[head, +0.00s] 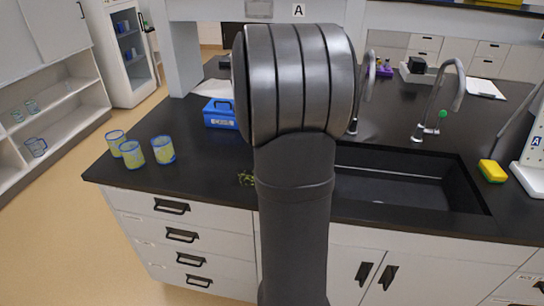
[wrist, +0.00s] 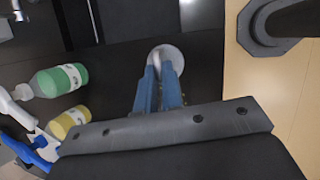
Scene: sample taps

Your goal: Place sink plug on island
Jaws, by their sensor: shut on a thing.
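In the wrist view my gripper (wrist: 166,70) has its two blue fingers close together on a pale round piece, which looks like the sink plug (wrist: 164,50). The plug is above or at a black surface; I cannot tell whether it touches it. In the head view my arm covers the middle, and the gripper and plug are hidden behind it. The island (head: 205,185) has a black top over white drawers. Its black sink (head: 400,180) lies right of my arm and looks empty apart from a small pale spot on its floor.
Several yellow-filled beakers (head: 132,153) stand at the island's left end, with a blue box (head: 220,113) behind. A tap (head: 433,100) rises behind the sink; a yellow-green sponge (head: 492,171) lies right. In the wrist view, green (wrist: 57,80) and yellow (wrist: 68,122) bottles are left.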

